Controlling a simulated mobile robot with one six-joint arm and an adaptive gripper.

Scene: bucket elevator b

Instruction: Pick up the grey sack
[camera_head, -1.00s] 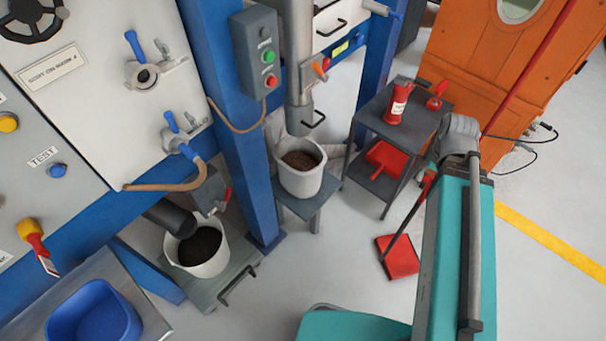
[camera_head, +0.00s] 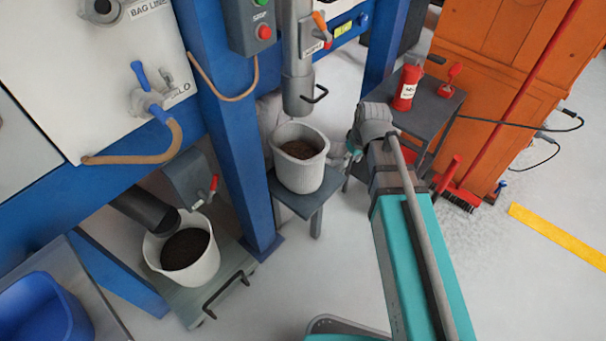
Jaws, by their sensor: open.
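A pale grey, lumpy shape (camera_head: 269,116) that looks like the grey sack shows behind the blue post and the grey-white container. Most of it is hidden, so I cannot be sure of its shape. My gripper (camera_head: 354,151) is at the end of my teal arm, just right of the container on the small stand. It is small in view and partly hidden by my own wrist. It is open, with nothing seen in it, and appears apart from the sack.
A grey-white container (camera_head: 300,174) of dark grain stands on a small stand (camera_head: 310,205) under a metal spout (camera_head: 298,75). A white bucket (camera_head: 207,265) of dark grain sits on a low platform.

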